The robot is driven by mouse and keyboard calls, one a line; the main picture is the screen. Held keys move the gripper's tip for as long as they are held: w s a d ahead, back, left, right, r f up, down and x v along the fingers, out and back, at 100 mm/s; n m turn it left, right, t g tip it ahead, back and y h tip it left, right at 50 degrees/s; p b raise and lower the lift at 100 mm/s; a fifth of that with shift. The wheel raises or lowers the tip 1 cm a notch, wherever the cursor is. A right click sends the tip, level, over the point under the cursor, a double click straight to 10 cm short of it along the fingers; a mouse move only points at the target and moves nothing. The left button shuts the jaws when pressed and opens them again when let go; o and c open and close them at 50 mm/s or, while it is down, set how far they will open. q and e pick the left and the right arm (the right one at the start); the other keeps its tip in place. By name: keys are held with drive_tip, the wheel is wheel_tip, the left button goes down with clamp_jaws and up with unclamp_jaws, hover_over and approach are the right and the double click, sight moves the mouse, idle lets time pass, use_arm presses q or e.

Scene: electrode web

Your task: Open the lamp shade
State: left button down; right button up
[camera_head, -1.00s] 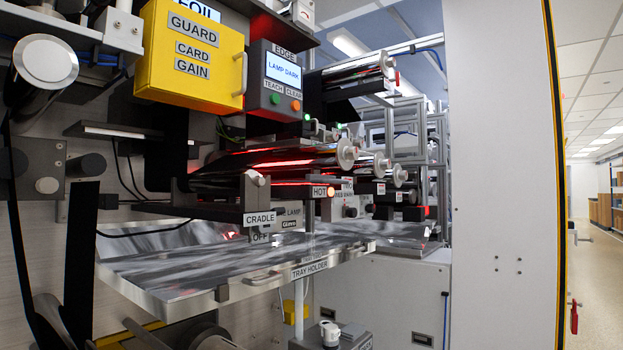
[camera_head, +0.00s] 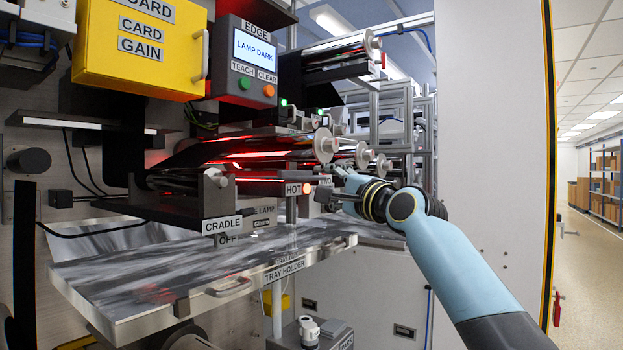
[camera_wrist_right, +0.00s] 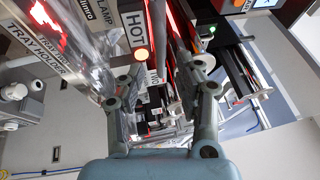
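A label reading LAMP (camera_head: 263,210) sits on the dark lamp unit under the roller. Red light glows above it, between the web and the HOT label (camera_head: 293,189). I cannot clearly make out the shade's own edge. The HOT label (camera_wrist_right: 133,29) and its orange light also show in the right wrist view. My right gripper (camera_head: 338,190) reaches in from the right, just right of the HOT label. In the wrist view its fingers (camera_wrist_right: 163,80) stand apart, with machine parts seen between them and nothing clearly held. My left gripper is not in view.
The shiny tray holder (camera_head: 160,285) juts out below, with a handle at its front. The cradle (camera_head: 205,195) is left of the lamp. Roller ends (camera_head: 325,145) stick out above my right gripper. A white panel (camera_head: 490,120) stands at the right.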

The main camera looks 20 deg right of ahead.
sight(314, 180)
drive_tip(key=x, duration=0.5)
drive_tip(key=shift+w+a, duration=0.15)
drive_tip(key=shift+w, duration=0.15)
drive_tip(key=shift+r, duration=0.1)
clamp_jaws()
